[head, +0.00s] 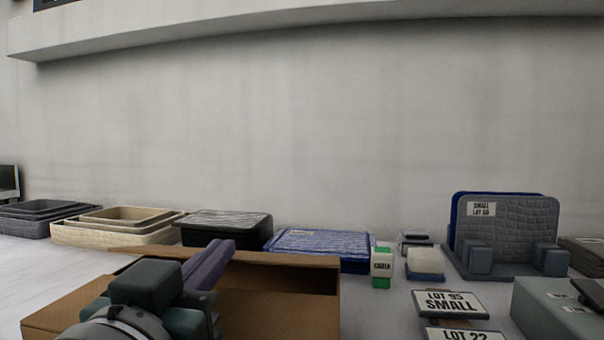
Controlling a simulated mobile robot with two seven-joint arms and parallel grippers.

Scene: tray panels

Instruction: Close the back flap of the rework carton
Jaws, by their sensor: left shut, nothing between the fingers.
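The rework carton (275,311) is an open brown cardboard box at the bottom, left of centre. Its dark inside shows right of my left gripper. A thin brown strip along its far edge (285,259) looks like the back flap seen nearly edge-on; I cannot tell its exact angle. A tan panel (62,312) spreads out at the carton's left. My left gripper (220,256) has its purple-grey fingers shut and empty, over the carton and close to the far edge. Whether it touches the flap is unclear. My arm hides the carton's near left part. My right gripper is out of view.
Behind the carton stand a black tray (215,235), a blue lidded tray (322,262) and cream trays (85,236). A green-and-white box (381,270) is to the right. Farther right are a panel rack (503,268), lot signs (450,304) and a grey-green case (540,312).

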